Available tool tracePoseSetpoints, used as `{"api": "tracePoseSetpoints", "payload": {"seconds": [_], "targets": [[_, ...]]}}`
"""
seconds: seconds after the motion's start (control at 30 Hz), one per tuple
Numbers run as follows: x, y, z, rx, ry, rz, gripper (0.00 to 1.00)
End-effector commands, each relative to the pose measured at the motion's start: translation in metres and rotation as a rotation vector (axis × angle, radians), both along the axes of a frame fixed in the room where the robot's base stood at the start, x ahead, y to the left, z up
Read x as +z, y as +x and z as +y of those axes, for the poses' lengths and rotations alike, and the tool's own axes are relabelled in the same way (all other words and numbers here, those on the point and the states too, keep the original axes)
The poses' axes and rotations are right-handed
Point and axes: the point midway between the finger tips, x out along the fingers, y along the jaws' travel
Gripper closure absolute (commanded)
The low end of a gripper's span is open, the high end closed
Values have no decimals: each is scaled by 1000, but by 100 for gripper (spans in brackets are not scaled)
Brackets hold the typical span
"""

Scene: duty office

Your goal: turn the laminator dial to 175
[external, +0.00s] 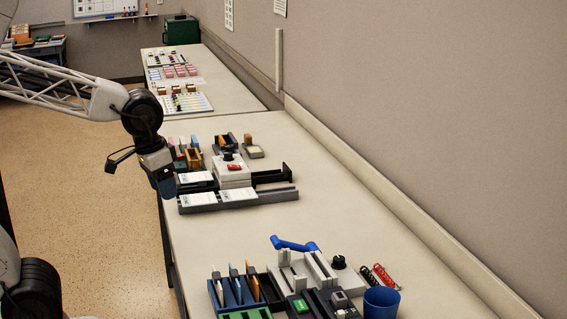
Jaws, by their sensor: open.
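A white box-shaped machine (233,176) stands near the left edge of the table, and it looks like the laminator. A small black dial (228,156) sits on its top, with a red part beside it. The dial's numbers and pointer are too small to read. My gripper (164,187) hangs to the left of the machine, at the table's left edge, apart from the dial. It is open, with nothing visible in it. The exact spread of its fingers is hard to see.
Grey trays with white cards (239,194) lie in front of the machine. Small holders and stamps stand behind it. Nearer are a pen rack, a blue cup (381,302), a blue-handled device (294,244) and another black knob (339,262). The middle right tabletop (330,205) is clear.

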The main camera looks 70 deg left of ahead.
Motion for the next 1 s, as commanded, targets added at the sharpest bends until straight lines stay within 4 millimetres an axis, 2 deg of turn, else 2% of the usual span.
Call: {"api": "tracePoseSetpoints", "payload": {"seconds": [0.1,0.37,0.57,1.0], "targets": [[8,27,18,112,-15,11,43],[20,80,63,361,-48,31,43],[25,118,103,552,-72,46,43],[21,191,210,971,-122,72,43]]}}
